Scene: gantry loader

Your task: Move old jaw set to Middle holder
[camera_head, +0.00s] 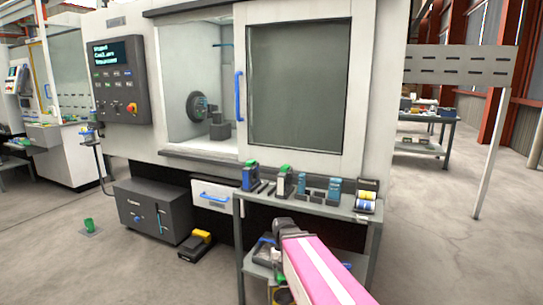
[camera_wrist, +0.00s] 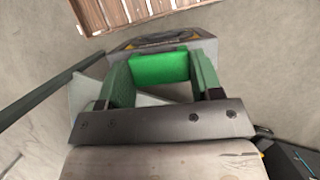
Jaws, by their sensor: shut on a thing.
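In the wrist view my gripper (camera_wrist: 158,80) shows as a dark bolted bar with two green-tinted fingers. It is shut on a bright green block-like thing (camera_wrist: 160,66) between the fingertips. I cannot tell from its visible face whether this is the old jaw set. In the head view my pink and white arm reaches down in front of the bench, and the fingers and held thing do not show clearly. Dark and blue holders, two with green tops (camera_head: 250,178) (camera_head: 285,180), stand on the bench top (camera_head: 310,207). Which one is the Middle holder is not readable.
The machine (camera_head: 300,85) stands behind the bench, its opening showing a round chuck (camera_head: 197,106). A rack of rolls (camera_head: 367,200) is at the bench's right end. A dark cabinet (camera_head: 150,212) and yellow pedal (camera_head: 199,243) stand left. Floor at right is clear.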

